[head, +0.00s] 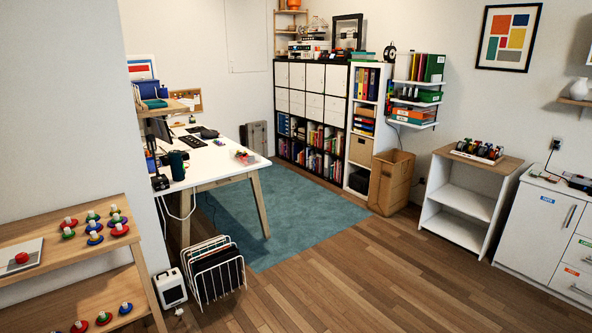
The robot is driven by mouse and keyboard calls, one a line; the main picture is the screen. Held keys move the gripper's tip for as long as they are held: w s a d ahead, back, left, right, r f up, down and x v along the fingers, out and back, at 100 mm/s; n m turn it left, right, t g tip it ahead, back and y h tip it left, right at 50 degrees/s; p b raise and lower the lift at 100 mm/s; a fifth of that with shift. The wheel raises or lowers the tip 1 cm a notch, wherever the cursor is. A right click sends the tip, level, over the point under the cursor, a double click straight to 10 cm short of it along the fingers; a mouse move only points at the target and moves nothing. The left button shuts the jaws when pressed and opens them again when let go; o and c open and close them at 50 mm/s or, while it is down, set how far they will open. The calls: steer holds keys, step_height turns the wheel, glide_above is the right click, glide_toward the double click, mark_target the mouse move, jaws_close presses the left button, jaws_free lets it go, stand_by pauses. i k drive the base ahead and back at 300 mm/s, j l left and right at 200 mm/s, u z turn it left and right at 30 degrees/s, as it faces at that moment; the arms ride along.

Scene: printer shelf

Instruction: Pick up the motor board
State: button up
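I cannot pick out a motor board for certain; at this distance the small items are too small to tell. A dark flat item (579,183) with a thin cable lies on top of the white cabinet at the right edge, partly cut off by the frame. A small clear item with red parts (243,156) lies on the right end of the white desk (205,167). My gripper is not in view.
A wooden shelf (60,223) with colored knob-like pieces stands at left. A wire rack (214,270) and white box (170,288) stand on the floor. A cardboard box (391,181), wood-topped shelf (470,190) and white cabinet (537,222) stand at right. The wood floor (370,270) is clear.

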mark_target(242, 154)
steer(key=i+j, duration=0.1)
steer(key=i, duration=1.65)
steer(key=i+j, duration=0.15)
steer(key=i, duration=1.6)
steer(key=i+u, duration=0.35)
steer(key=i, duration=0.2)
steer(key=i+u, duration=0.35)
steer(key=i, duration=0.25)
steer(key=i+l+u, duration=0.3)
steer(key=i, duration=0.25)
steer(key=i+j+u, duration=0.3)
steer(key=i, duration=0.4)
steer(key=i+j+u, duration=0.1)
steer(key=i+j, duration=0.15)
steer(key=i, duration=0.1)
